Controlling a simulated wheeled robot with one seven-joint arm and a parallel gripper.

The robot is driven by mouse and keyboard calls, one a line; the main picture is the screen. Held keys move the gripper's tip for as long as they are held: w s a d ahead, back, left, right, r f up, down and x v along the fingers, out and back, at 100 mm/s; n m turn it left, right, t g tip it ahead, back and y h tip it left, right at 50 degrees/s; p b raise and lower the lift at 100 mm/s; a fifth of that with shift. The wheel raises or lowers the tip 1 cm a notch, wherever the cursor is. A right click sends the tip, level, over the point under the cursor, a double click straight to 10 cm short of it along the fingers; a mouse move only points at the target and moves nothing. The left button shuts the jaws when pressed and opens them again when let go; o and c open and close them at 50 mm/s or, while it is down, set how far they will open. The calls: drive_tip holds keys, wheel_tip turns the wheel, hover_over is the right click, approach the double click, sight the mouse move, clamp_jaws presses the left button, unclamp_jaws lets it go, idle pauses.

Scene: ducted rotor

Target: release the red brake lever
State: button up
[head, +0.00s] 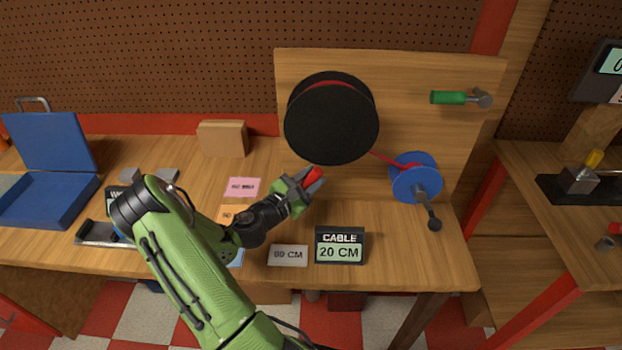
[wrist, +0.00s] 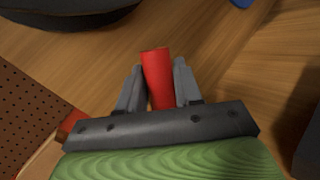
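The red brake lever (head: 313,175) shows in the head view as a short red grip just below the large black drum (head: 331,120). In the wrist view the lever (wrist: 157,78) stands between my two fingers, its end reaching past the fingertips. My gripper (head: 306,181) is at the lever, and in the wrist view its fingers (wrist: 158,78) lie close along both sides, seemingly closed on it. The lever's lower part and pivot are hidden by my gripper.
A red cable runs from the drum to a blue spool (head: 415,178) with a crank (head: 433,222). A display (head: 340,246) reads CABLE 20 CM, beside a white card (head: 288,255). A blue case (head: 50,170) stands open at left.

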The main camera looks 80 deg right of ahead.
clamp_jaws()
drive_tip(key=shift+s, duration=0.1)
drive_tip(key=shift+s+d+f+m+y+p, duration=0.15)
drive_tip(key=shift+s+m+y+p, duration=0.35)
drive_tip(key=shift+p, duration=0.3)
drive_tip(key=shift+s+f+m+t+y+p, duration=0.4)
drive_tip(key=shift+m+t+p, duration=0.15)
drive_tip(key=shift+m, duration=0.15)
drive_tip(key=f+m+t+y+p, duration=0.1)
drive_tip(key=s+f+m+t+p, duration=0.1)
drive_tip(key=shift+s+d+f+m+y, duration=0.2)
drive_tip(key=shift+m+y, duration=0.1)
drive_tip(key=shift+y, duration=0.1)
drive_tip(key=shift+s+f+m+t+y+p, duration=0.2)
drive_tip(key=shift+f+m+t+y+p, duration=0.2)
drive_tip(key=shift+f+m+t+p, duration=0.55)
drive_tip(key=shift+f, duration=0.15)
